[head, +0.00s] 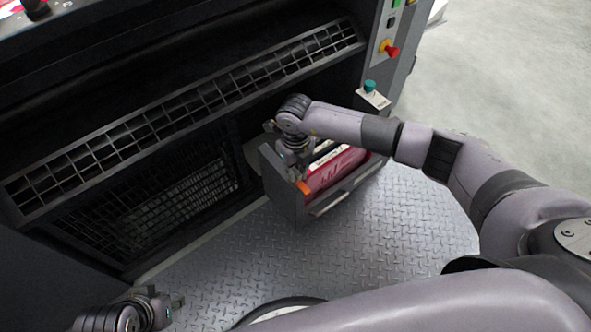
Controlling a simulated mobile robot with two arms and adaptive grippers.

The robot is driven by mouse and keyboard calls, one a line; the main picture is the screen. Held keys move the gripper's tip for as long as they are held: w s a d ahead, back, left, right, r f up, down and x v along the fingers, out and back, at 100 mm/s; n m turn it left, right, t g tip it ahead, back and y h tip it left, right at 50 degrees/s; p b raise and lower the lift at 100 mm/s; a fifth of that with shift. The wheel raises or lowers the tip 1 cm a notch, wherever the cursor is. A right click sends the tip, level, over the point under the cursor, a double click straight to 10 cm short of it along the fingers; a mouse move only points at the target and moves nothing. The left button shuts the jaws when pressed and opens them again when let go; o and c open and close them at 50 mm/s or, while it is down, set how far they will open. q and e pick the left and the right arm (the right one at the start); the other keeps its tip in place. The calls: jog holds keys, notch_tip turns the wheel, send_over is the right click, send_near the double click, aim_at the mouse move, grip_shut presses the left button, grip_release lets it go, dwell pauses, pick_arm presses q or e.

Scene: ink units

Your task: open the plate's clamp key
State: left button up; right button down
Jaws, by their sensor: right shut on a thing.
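A dark open drawer (283,197) sticks out from the machine's lower front and holds a red ink unit (337,168). My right gripper (298,178) reaches down over the drawer's left part, beside the red unit. It is shut on a small orange piece (304,187), which looks like the clamp key. The fingers and wrist hide most of this piece and the plate around it, so I cannot tell how far the key is turned. My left gripper (164,299) is at the bottom left, away from the drawer, with its fingers apart and empty.
A red button (391,51) sits on the machine's side post. A long grille (190,110) runs above the drawer. The diamond-plate floor (400,225) in front is clear.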

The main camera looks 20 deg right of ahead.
aim_at(296, 171)
jog(key=c, duration=1.6)
grip_release()
jog(key=shift+o, duration=0.2)
notch_tip(296, 171, up, 12)
